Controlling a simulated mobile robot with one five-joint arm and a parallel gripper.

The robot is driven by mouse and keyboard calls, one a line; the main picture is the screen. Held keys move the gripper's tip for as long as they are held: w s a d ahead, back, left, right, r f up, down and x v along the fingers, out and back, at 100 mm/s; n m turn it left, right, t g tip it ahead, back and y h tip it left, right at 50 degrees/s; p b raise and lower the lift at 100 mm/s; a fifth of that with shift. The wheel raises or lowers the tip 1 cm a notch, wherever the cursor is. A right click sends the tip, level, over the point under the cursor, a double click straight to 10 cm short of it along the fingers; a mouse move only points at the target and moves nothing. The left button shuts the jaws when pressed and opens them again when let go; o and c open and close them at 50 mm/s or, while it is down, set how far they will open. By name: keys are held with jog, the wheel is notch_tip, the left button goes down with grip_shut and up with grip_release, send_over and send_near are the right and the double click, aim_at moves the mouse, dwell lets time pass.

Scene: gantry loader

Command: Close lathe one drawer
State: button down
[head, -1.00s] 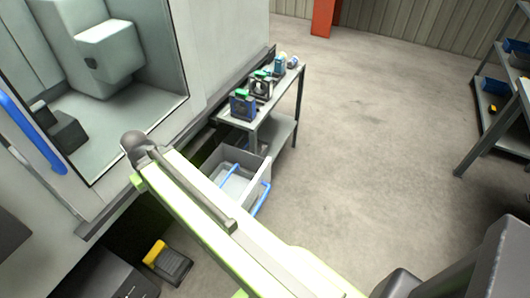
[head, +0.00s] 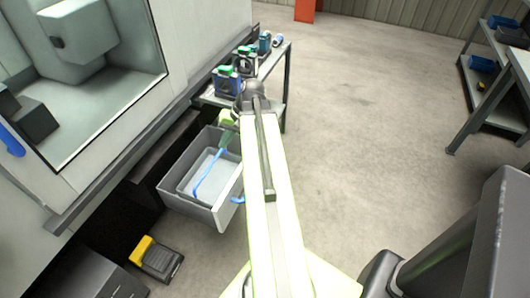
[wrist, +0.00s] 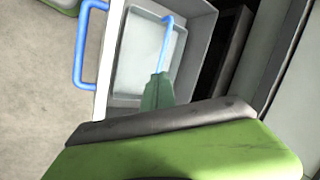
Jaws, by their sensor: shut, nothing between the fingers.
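The grey drawer (head: 172,196) of the lathe (head: 190,45) stands pulled out below the machine's front. Its blue handle (head: 238,199) is partly hidden by my arm in the head view. In the wrist view the drawer's pale front edge (wrist: 108,60) and the blue handle (wrist: 80,45) show at the upper left. A hook tool with a green handle (wrist: 157,92) and blue rod lies in the drawer. My gripper (wrist: 160,122) is shut, its dark edge and green body filling the lower wrist view. It appears above the drawer's far right end; contact cannot be told.
A small table (head: 287,75) with several tools and bottles stands beyond the drawer. A black and yellow foot pedal (head: 157,258) lies on the floor at lower left. A shelf rack (head: 480,100) stands at right. The floor between is clear.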

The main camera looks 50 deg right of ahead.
jog(key=s+d+f+m+t+h+b, duration=0.2)
jog(key=s+d+m+t+b, duration=0.35)
jog(key=s+d, duration=1.35)
jog(key=w+r+b+x, duration=0.2)
jog(key=b+x, duration=0.4)
jog(key=x, duration=0.8)
jog(key=shift+w+r+m+b, duration=0.15)
jog(key=shift+w+m+b, duration=0.1)
jog(key=shift+m+b, duration=0.15)
